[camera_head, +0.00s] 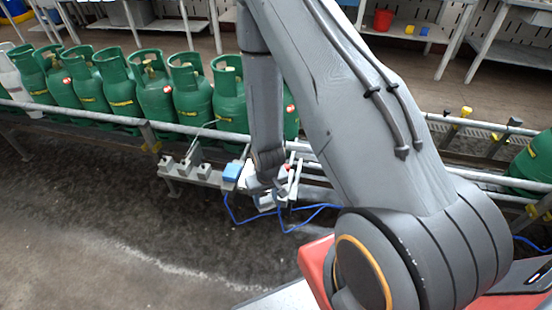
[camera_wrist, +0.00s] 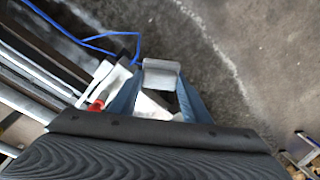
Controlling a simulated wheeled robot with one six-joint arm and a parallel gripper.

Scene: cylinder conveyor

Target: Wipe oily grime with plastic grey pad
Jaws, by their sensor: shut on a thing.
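My gripper (camera_wrist: 163,88) is shut on a light grey pad (camera_wrist: 161,67), which sits between the fingertips in the wrist view. A pale angular surface shows below the pad, between the fingers; I cannot tell what it belongs to. In the head view my gripper (camera_head: 272,197) is low at the conveyor's near side, beside a small fixture with a blue box (camera_head: 232,172). The pad cannot be made out clearly there. I cannot pick out the oily grime in either view, nor tell whether the pad touches a surface.
Green gas cylinders (camera_head: 153,88) stand in a row on the conveyor behind a metal rail (camera_head: 110,112). Small grey blocks (camera_head: 204,171) sit on the fixture left of my gripper. A blue hose (camera_head: 310,212) loops below it. The near floor (camera_head: 110,230) is clear.

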